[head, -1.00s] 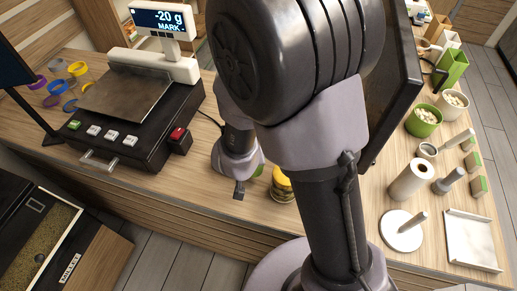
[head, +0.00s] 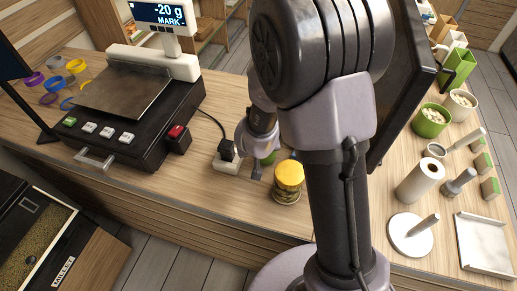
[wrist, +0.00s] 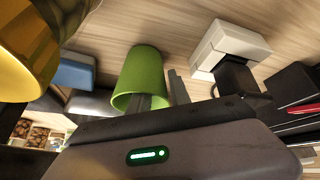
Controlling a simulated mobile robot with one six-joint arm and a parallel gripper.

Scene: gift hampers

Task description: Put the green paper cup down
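The green paper cup (wrist: 145,72) shows in the wrist view, its mouth toward my gripper and its base against the wooden surface; it looks to be standing there. In the head view only a small green part of the cup (head: 268,159) shows behind my gripper (head: 257,168). In the wrist view, one finger of my gripper (wrist: 168,94) reaches into the cup's mouth and the other is outside its wall. A gap shows between the outer finger and the wall, so the gripper looks open. The inner finger's tip is hidden in the cup.
A yellow-lidded jar stack (head: 288,178) stands close to the right of my gripper. A white socket block (head: 225,162) with a black plug is close on the left, with the scale (head: 125,110) beyond it. The counter's front edge is near.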

